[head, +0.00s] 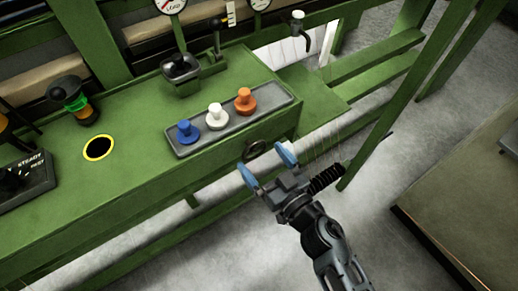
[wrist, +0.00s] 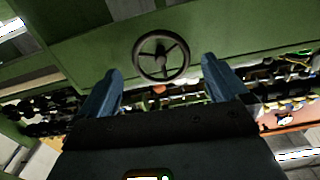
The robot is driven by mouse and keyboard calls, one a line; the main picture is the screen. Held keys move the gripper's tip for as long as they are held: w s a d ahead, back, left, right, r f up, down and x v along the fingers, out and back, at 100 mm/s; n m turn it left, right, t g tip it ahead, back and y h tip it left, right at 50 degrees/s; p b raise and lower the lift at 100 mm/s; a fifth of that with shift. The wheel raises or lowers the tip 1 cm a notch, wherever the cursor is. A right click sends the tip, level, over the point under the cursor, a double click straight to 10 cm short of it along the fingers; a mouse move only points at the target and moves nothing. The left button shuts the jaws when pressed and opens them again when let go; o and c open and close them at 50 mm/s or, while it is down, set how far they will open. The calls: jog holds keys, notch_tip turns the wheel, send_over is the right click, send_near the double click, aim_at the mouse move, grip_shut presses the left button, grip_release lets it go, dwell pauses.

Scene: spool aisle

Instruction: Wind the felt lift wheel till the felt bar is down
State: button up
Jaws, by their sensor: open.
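The wheel (wrist: 161,56) is a small dark three-spoked handwheel on the green machine's front face. In the wrist view it stands upright ahead of my gripper, between and beyond the fingertips. In the head view the wheel (head: 256,149) shows partly, just below the bench edge. My gripper (head: 267,163) has blue fingers spread wide and empty, close in front of the wheel; I see no contact. The fingers also show in the wrist view (wrist: 160,70). I cannot make out which part is the felt bar.
A grey tray (head: 180,151) on the green bench holds a blue knob (head: 187,131), a white knob (head: 216,117) and an orange knob (head: 245,101). A yellow-ringed hole (head: 98,147) lies to the left. A green slanting post (head: 402,90) stands right of my gripper.

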aim_at(255, 151)
jog(key=shift+x, duration=1.95)
jog(key=shift+c, duration=0.4)
jog(key=c, duration=0.9)
jog(key=shift+o, duration=0.2)
jog(key=shift+n, duration=0.4)
